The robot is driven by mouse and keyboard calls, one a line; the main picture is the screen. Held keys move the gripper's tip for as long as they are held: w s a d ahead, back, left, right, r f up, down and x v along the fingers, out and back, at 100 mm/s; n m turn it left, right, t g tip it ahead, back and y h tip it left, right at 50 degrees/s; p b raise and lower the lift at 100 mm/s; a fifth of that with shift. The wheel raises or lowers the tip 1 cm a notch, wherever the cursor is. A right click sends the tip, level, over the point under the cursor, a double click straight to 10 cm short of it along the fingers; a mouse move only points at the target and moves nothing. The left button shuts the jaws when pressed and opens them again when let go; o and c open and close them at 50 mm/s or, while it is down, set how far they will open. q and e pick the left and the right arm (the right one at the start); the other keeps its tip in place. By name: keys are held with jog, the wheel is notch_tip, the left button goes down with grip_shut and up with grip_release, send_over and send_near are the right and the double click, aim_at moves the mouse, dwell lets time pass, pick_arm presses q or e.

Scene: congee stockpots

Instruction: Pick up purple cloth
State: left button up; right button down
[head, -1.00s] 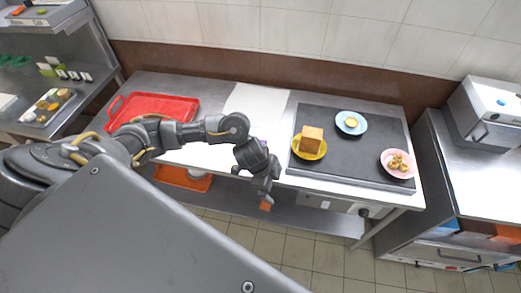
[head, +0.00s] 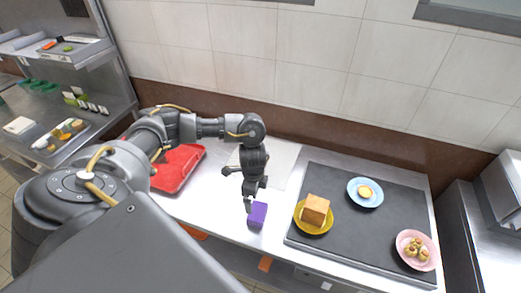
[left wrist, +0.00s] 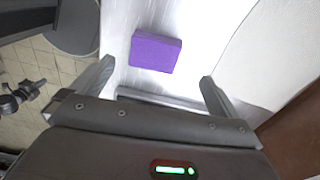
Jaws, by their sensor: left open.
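The purple cloth (head: 257,215) is a small block-like folded piece on the white and metal counter, near its front edge, left of the dark mat. It also shows in the left wrist view (left wrist: 155,52), lying flat just beyond my fingers. My left gripper (head: 250,199) is above and just behind it, pointing down. In the left wrist view its two fingers (left wrist: 156,80) are spread wide, with nothing between them, and the cloth lies ahead of the gap. My right gripper is not in view.
A dark mat (head: 375,225) on the right holds a yellow plate (head: 313,228) with a bread block, a blue plate (head: 353,200) and a pink plate (head: 405,255). A red tray (head: 180,170) lies left, partly behind my arm. The wall (head: 300,55) stands behind the counter.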

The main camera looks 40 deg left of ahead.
aim_at(258, 210)
pick_arm(q)
jog(key=f, duration=0.1)
jog(key=f+b, duration=0.1)
jog(key=f, duration=0.3)
jog(key=shift+d, duration=0.4)
jog(key=shift+w+f, duration=0.15)
jog(key=shift+f, duration=0.15)
jog(key=f, duration=0.4)
jog(key=shift+d+f, duration=0.15)
jog(key=shift+d, duration=0.2)
jog(key=shift+f, duration=0.35)
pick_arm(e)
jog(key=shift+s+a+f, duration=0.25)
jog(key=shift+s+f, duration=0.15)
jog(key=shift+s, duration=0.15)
pick_arm(q)
jog(key=shift+c, duration=0.3)
jog(key=c, duration=0.8)
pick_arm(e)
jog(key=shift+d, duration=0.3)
